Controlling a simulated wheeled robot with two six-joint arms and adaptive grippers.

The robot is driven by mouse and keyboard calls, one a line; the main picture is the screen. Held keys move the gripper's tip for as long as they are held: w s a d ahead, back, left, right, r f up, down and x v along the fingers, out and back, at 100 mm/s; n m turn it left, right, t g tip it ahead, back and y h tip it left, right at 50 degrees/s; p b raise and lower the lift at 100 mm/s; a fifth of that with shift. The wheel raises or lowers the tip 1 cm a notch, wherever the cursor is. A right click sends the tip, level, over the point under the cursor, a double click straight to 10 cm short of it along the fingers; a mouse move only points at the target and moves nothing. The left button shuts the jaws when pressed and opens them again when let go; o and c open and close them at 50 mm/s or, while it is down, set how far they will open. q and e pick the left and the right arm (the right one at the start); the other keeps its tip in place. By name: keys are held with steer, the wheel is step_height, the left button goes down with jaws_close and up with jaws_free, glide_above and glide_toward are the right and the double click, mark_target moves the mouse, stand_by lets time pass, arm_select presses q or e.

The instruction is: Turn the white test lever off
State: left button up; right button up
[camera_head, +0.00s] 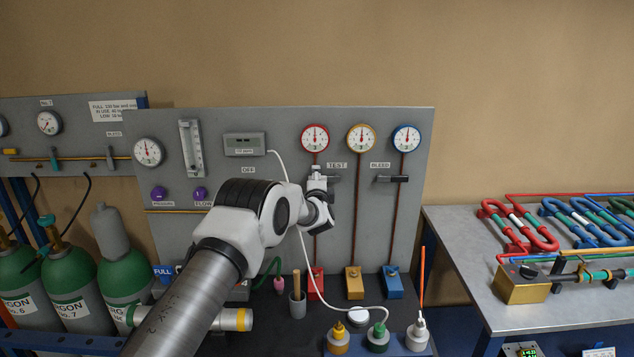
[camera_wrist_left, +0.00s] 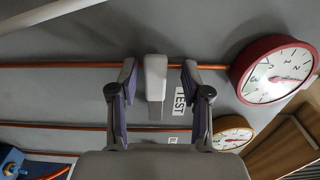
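The white test lever (camera_wrist_left: 155,77) shows in the left wrist view, on the copper pipe beside the TEST label (camera_wrist_left: 180,100). My left gripper (camera_wrist_left: 157,80) is open, with one finger on each side of the lever and a small gap on both sides. In the head view my left gripper (camera_head: 318,183) is at the panel (camera_head: 280,125), just left of and below the TEST label (camera_head: 337,165). It hides most of the lever there. My right gripper is in neither view.
A red-rimmed gauge (camera_head: 315,137) is above the gripper. A dark bleed lever (camera_head: 393,179) is to its right. A white hose (camera_head: 310,250) hangs below.

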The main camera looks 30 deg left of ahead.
arm_select(q)
steer(key=shift+f, duration=0.15)
steer(key=v, duration=1.2)
steer(key=shift+a, duration=0.15)
steer(key=shift+s, duration=0.1)
